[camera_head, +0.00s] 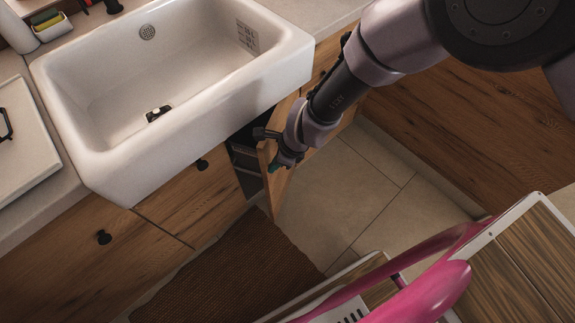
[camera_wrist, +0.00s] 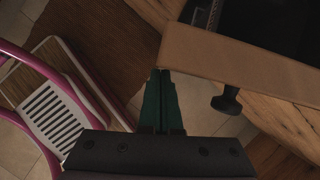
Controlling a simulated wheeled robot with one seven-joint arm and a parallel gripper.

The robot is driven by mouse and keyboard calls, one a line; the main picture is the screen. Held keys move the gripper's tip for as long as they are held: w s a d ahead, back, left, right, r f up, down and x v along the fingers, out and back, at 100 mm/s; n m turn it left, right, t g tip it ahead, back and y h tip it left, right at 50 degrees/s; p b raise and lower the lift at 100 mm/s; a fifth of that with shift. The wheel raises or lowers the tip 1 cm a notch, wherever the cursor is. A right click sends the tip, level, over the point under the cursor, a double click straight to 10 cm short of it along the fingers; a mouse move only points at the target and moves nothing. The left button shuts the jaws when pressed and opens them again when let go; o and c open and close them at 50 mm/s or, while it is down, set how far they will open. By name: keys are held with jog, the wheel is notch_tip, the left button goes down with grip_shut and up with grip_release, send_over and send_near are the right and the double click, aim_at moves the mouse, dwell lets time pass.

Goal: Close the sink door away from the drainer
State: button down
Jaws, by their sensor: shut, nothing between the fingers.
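The sink door (camera_head: 280,191), a wooden panel under the right end of the white sink (camera_head: 176,138), stands open with its free edge out over the floor. In the wrist view its top edge (camera_wrist: 235,58) crosses the upper right, with a black knob (camera_wrist: 227,100) on its face. My gripper (camera_head: 277,167) is at the door's free end. Its green fingers (camera_wrist: 161,72) are shut and empty, with the tips close beside the door's end corner; I cannot tell whether they touch it. A white drainer-like tray (camera_head: 24,155) lies on the counter at left.
The neighbouring door (camera_head: 190,199) is closed. A brown mat (camera_head: 232,272) lies on the tiled floor (camera_head: 340,190). A pink-framed chair-like item (camera_head: 440,290) stands at lower right. A wooden cabinet front (camera_head: 460,125) bounds the right side.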

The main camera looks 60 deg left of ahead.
jog(key=shift+s+a, duration=0.95)
jog(key=shift+a, duration=0.05)
